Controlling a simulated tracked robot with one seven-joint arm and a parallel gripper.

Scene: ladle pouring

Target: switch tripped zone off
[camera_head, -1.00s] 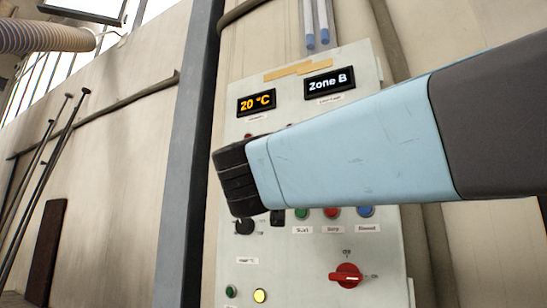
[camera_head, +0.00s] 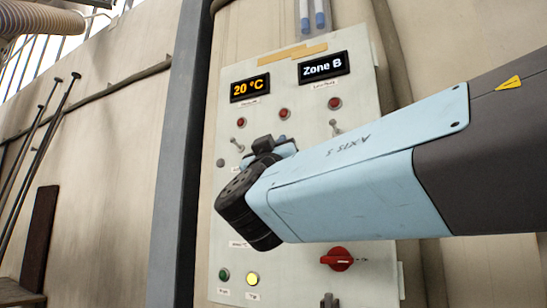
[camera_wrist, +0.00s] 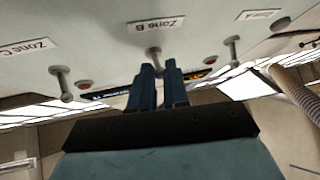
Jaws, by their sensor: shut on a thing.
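The control panel (camera_head: 365,215) bears a black display (camera_head: 323,67) reading "Zone B". In the wrist view, a row of metal toggle switches sits beside labels Zone C, Zone B and Zone A. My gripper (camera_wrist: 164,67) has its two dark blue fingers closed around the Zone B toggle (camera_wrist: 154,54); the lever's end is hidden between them. The Zone C toggle (camera_wrist: 60,80) and Zone A toggle (camera_wrist: 232,50) stand free on either side. In the head view, my arm hides the fingertips and the middle toggle.
A second display (camera_head: 250,87) reads "20 °C". Red lamps sit above the toggles, including one (camera_head: 334,103) at right. Lower down are a red rotary knob (camera_head: 338,258), a dark green button (camera_head: 224,275) and a lit yellow one (camera_head: 252,279). A grey post (camera_head: 180,150) stands left of the panel.

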